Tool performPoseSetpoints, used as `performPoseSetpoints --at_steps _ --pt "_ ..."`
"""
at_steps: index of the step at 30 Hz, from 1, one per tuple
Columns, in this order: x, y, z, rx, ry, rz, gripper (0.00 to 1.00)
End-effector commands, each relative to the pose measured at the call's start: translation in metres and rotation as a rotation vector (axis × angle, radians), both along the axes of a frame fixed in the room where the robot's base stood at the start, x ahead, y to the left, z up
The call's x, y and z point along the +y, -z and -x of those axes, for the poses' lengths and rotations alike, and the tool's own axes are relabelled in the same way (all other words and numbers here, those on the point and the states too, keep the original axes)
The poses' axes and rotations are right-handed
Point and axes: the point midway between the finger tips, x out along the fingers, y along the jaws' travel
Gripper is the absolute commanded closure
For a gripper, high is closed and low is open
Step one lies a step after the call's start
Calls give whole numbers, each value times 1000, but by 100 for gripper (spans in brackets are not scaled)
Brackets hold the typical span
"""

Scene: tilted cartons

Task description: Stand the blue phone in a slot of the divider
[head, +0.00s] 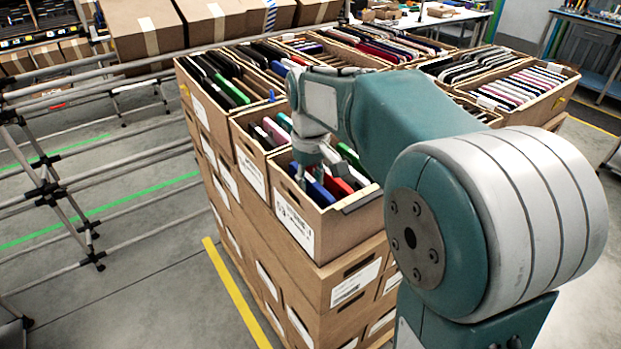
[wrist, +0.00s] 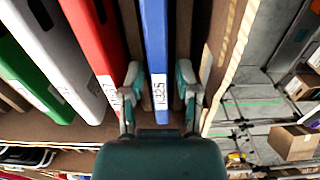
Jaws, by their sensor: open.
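The blue phone (wrist: 156,50) stands on edge in the front carton (head: 298,219), with a white label at its near end. It also shows in the head view (head: 320,194), partly behind my gripper. My gripper (wrist: 158,88) is open, with one fingertip on each side of the blue phone's labelled end. I cannot tell whether the fingers touch it. A brown cardboard strip (wrist: 184,30), perhaps part of the divider, runs along the phone's right side. The divider's slots are mostly hidden by the phones and my arm.
A red phone (wrist: 92,45), a white one (wrist: 62,55) and a green one (wrist: 30,75) stand left of the blue phone. The carton wall (wrist: 228,60) is close on the right. More phone-filled cartons (head: 222,85) stand behind. Open floor (head: 130,260) lies left.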

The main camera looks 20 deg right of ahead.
Motion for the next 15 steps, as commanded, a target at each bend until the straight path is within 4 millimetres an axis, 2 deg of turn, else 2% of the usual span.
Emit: performPoseSetpoints --at_steps 2,6,8,15 --pt "0 0 0 0 0 0 59" --pt "0 0 0 0 0 0 90" --pt "0 0 0 0 0 0 100" --pt "0 -5 -1 -2 0 0 100"
